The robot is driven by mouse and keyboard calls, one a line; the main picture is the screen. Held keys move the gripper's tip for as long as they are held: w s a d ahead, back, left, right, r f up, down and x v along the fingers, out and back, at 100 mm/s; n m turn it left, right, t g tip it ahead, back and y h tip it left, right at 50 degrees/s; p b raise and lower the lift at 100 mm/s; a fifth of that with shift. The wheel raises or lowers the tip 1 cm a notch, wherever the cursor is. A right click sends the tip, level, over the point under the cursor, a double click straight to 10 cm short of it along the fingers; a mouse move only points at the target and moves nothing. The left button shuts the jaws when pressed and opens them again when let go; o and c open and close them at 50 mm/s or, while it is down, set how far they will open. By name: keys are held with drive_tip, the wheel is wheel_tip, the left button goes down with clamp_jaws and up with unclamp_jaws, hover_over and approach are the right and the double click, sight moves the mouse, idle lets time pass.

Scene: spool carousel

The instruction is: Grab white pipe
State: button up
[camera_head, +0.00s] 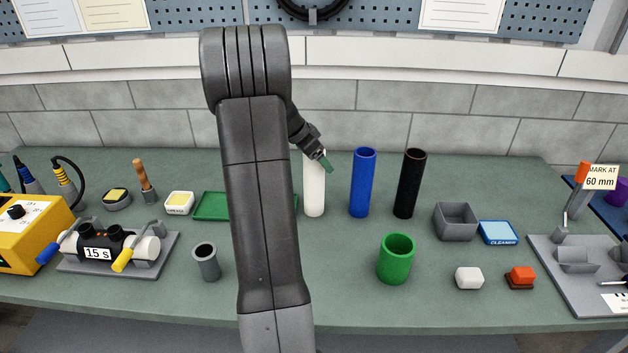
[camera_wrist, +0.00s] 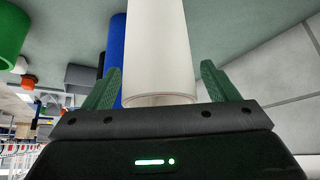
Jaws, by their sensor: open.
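The white pipe (camera_head: 314,190) stands upright on the green bench top in the head view, just right of my arm. In the wrist view the white pipe (camera_wrist: 158,50) rises between the two green fingers of my gripper (camera_wrist: 158,88), with clear gaps on both sides. My gripper (camera_head: 325,162) is open at the upper part of the pipe. One finger shows in front of the pipe in the head view; the other is hidden.
A blue pipe (camera_head: 362,183) and a black pipe (camera_head: 409,184) stand to the right. A green cup (camera_head: 396,260) is nearer the front. A grey cup (camera_head: 206,263) stands left of my arm, and my arm covers part of a green tray (camera_head: 210,207). A tiled wall (camera_head: 420,97) is behind.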

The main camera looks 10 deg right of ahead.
drive_tip(key=c, duration=1.6)
drive_tip(key=shift+r, duration=0.15)
